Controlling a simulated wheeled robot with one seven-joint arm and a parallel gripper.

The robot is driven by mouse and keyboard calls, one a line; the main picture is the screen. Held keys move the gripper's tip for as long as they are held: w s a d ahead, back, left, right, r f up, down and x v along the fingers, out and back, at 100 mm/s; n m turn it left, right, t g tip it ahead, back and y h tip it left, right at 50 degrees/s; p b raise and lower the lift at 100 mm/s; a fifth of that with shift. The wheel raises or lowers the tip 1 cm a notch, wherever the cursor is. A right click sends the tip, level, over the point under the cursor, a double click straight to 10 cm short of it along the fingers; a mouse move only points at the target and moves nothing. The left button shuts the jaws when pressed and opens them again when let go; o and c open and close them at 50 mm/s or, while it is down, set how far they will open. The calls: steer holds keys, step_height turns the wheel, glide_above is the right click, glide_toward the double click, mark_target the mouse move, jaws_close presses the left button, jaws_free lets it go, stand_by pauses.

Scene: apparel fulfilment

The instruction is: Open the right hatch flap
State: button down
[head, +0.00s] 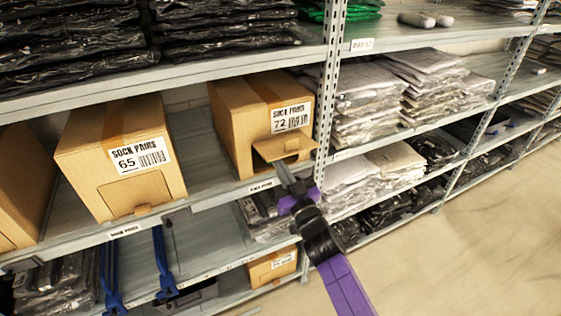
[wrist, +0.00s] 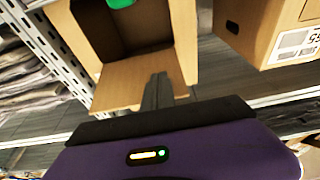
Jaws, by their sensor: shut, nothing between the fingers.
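The right hatch flap (head: 283,147) is on the cardboard box labelled Sock Pairs 72 (head: 229,120). It stands swung outward and up from the front face, jutting out below the label, with a dark opening under it. The wrist view, which is upside down, shows the flap (wrist: 118,94) and the box's open inside (wrist: 135,25). My gripper (head: 281,170) is shut and empty, its fingers at the flap's underside. In the wrist view the closed fingers (wrist: 158,88) overlap the flap; I cannot tell whether they touch it.
The box labelled Sock Pairs 65 (head: 87,166) stands to the left with its hatch closed. A perforated metal upright (head: 327,95) is close on the right, beside stacked bagged garments (head: 368,108). A shelf lies above the boxes. A green thing (wrist: 121,3) shows in the wrist view.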

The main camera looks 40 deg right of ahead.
steer(key=b+v, duration=0.2)
steer(key=v, duration=0.8)
steer(key=shift+f+b, duration=0.25)
steer(key=shift+b, duration=0.15)
steer(key=s+a+f+n+g+y+b, duration=0.1)
steer(key=s+a+f+y, duration=0.1)
steer(key=s+a, duration=0.4)
steer(key=s+a+f+n+g+y+b, duration=0.1)
steer(key=s+a, duration=0.5)
steer(key=s, duration=0.9)
steer(key=s+a+f+n+g+y+b, duration=0.1)
steer(key=s+a+f+g+y+b, duration=0.1)
steer(key=s+a, duration=0.4)
steer(key=shift+s+f+g+y, duration=0.4)
steer(key=shift+s+g, duration=0.2)
steer(key=shift+s, duration=2.25)
steer(key=shift+f+b, duration=0.1)
steer(key=shift+b, duration=0.25)
